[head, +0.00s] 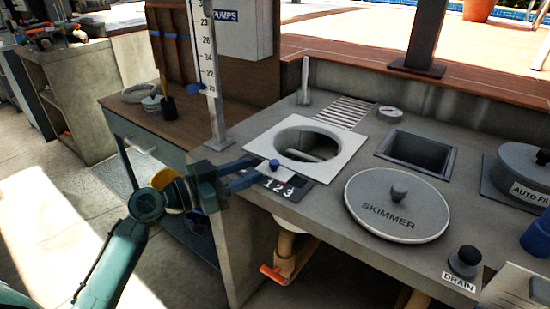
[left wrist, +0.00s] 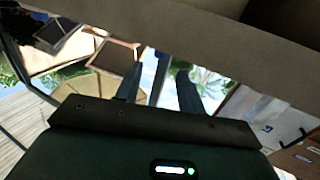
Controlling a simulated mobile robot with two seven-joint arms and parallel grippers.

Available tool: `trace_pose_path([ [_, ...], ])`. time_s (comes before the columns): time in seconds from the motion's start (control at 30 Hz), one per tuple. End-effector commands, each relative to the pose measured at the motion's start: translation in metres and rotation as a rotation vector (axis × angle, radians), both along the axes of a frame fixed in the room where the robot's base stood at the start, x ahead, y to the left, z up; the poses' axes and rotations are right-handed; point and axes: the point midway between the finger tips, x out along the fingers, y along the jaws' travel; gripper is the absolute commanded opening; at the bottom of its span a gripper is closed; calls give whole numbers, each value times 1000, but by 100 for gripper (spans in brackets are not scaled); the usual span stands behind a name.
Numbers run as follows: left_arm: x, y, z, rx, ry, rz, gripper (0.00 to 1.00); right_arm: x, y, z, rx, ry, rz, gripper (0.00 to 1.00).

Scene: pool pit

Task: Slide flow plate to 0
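The pale square flow plate (head: 340,165) lies on the grey counter, around or over a round opening. A small blue knob (head: 274,163) stands by its near left edge. A dark scale strip (head: 299,185) beside it shows 1, 2, 3 and a little red; no 0 is visible. My left gripper (head: 261,170) reaches in from the left, fingertips close to the knob; I cannot tell whether they touch it. My right gripper is not in view.
A tall ruler post (head: 212,80) rises just behind my left gripper. The round skimmer lid (head: 397,204), a square recess (head: 416,151) and the drain knob (head: 466,261) lie to the right. An orange-handled valve (head: 278,273) sits below the counter edge.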

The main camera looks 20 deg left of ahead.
Motion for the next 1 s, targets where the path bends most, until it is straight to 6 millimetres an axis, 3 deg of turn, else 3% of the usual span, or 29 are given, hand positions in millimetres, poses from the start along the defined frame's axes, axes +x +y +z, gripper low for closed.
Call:
trace_pose_path([
  [0.2, 33, -30, 2, -4, 0, 0, 39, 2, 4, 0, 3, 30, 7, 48],
  [0.4, 51, -46, 1, -2, 1, 2, 39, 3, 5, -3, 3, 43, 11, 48],
  [0.8, 55, -50, -1, 0, 1, 1, 38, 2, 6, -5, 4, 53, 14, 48],
  [1.0, 55, -50, -1, 0, 1, 1, 22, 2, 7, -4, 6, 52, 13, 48],
])
